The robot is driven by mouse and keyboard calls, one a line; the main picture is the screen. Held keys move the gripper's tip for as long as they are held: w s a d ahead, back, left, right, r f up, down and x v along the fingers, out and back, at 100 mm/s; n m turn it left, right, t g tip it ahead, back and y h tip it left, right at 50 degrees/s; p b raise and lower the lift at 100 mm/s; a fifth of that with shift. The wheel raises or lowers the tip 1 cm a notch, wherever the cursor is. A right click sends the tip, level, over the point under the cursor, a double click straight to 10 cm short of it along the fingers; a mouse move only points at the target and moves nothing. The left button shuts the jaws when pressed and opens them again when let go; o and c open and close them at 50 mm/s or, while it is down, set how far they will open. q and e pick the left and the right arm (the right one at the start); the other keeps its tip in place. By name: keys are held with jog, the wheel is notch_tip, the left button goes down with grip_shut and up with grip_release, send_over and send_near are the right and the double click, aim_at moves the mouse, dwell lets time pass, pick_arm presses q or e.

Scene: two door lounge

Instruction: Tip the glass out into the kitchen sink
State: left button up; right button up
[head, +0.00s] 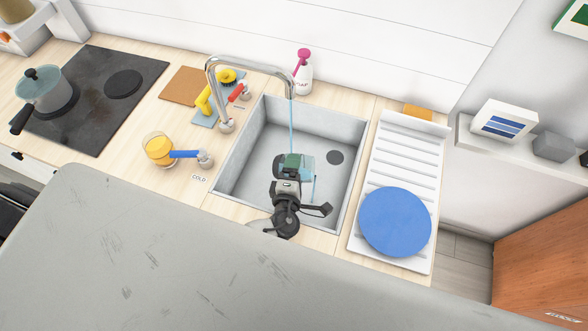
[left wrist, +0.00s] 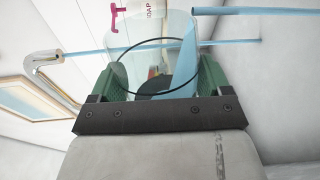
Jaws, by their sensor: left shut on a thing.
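The clear glass (head: 307,166) is in my left gripper (head: 291,162), over the kitchen sink (head: 240,165). The left wrist view shows the glass (left wrist: 122,45) between the two green finger pads of the gripper (left wrist: 152,85), with bluish water (left wrist: 183,75) inside. The glass looks tipped on its side. A thin stream (head: 314,187) falls from its mouth side into the sink. Another stream (head: 291,122) runs from the tap (head: 252,64) down to the glass area; whether it enters the glass is unclear. My right gripper is not in view.
A blue plate (head: 395,222) lies on the white drainer (head: 390,160) right of the sink. A glass of orange drink (head: 158,150) stands on the left counter by the blue cold lever (head: 184,154). A soap bottle (head: 302,77) stands behind. A grey surface (head: 150,245) fills the front.

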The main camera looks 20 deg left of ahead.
pick_arm(q)
jog(key=shift+d+f+m, duration=0.2)
jog(key=shift+f+m, duration=0.1)
jog(key=shift+m, duration=0.4)
dwell(0.7)
jog(key=shift+r, duration=0.1)
jog(key=shift+w+d+r+m+y, duration=0.1)
jog(key=shift+d+r+m+y, duration=0.2)
jog(key=shift+m, duration=0.4)
